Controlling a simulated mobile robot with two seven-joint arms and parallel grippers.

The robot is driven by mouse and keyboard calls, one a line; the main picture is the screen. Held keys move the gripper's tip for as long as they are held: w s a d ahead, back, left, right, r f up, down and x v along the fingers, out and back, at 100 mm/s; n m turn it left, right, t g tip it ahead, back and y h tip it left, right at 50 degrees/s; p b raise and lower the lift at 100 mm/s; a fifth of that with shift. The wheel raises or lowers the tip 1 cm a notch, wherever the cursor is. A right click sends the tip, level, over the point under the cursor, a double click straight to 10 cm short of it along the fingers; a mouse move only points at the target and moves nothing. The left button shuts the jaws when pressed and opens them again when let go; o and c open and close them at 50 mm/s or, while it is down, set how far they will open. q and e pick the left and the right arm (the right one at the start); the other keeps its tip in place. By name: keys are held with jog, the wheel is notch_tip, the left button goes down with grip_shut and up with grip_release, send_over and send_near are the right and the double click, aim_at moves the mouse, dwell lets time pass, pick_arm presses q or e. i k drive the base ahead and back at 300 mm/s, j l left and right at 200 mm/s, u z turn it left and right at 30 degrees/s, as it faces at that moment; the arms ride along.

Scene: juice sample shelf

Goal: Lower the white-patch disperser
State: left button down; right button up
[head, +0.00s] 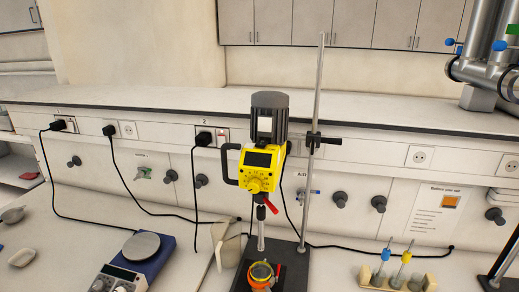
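The disperser stands upright near the middle of the head view. Its dark grey motor (267,103) has a white patch (265,125) on the front. Below is a yellow control box (257,168) with a dark display, a dial, and a black loop handle (229,165) on its left. A red lever (271,204) and a shaft (261,235) show under the box. The disperser is beside a tall metal rod (318,110) with a black clamp (313,140). An orange and yellow vessel (261,274) sits below the shaft on the dark stand base (290,262). Neither gripper is visible.
A blue device with a round grey plate (141,246) stands left, with grey dishes (21,258) farther left. Pale upright pieces (229,250) stand close left of the vessel. A rack (395,281) with blue and yellow-topped items stands right. Black cables cross the bench behind.

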aim_at(269, 109)
jog(key=i+j+z, duration=0.25)
jog(key=z, duration=0.15)
jog(key=i+j+z, duration=0.35)
jog(key=j+z, duration=0.4)
jog(key=i+j+z, duration=0.15)
jog(key=j+z, duration=0.25)
